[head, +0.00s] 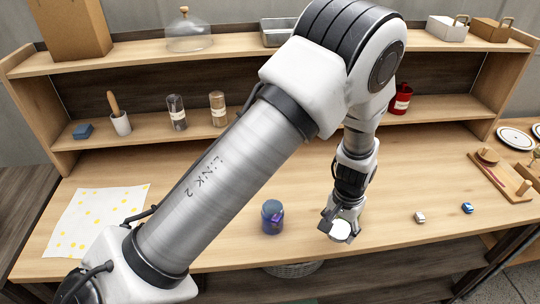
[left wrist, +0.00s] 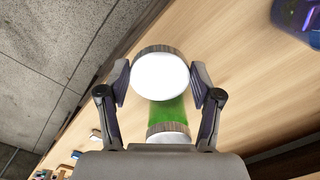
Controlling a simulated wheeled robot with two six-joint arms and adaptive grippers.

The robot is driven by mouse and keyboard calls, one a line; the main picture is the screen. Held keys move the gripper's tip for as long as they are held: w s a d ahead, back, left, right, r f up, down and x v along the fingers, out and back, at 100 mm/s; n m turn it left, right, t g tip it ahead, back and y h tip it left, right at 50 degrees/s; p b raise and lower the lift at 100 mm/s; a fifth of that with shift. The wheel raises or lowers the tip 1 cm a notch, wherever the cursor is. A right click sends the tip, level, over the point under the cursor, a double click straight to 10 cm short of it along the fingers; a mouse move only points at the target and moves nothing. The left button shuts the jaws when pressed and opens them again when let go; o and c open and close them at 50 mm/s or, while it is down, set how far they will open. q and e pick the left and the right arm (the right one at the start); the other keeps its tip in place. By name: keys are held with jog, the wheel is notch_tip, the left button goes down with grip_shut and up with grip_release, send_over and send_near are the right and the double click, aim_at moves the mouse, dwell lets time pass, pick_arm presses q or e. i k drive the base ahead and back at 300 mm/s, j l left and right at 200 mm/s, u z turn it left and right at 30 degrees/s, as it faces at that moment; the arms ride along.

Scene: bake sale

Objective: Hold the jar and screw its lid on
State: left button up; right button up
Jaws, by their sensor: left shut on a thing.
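A blue jar (head: 272,216) with a purple patch stands upright on the table, left of my left gripper (head: 343,226). Its edge also shows at the top right of the left wrist view (left wrist: 296,16). I cannot tell whether its top is open. My left gripper is shut on a round white-topped piece (left wrist: 160,75) with a grey rim, which looks like a lid, with a finger on each side. The white top also shows in the head view (head: 341,229). A green part (left wrist: 168,110) shows next to it; whether they are joined is unclear. My right gripper is not in view.
A small white block (head: 420,217) and a blue one (head: 467,208) lie to the right. A spotted sheet (head: 98,222) lies at the left. A wooden board (head: 500,180) is at the right. The back shelf (head: 140,130) holds several jars. The table's front edge is close.

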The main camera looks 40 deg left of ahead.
aim_at(272, 224)
jog(key=k+j, duration=0.2)
jog(key=j, duration=0.2)
jog(key=k+j+z, duration=0.1)
jog(key=j, duration=0.3)
jog(key=k+j, duration=0.35)
jog(key=k+j+z, duration=0.1)
jog(key=j, duration=0.3)
jog(key=k+j, duration=0.1)
jog(key=j, duration=0.5)
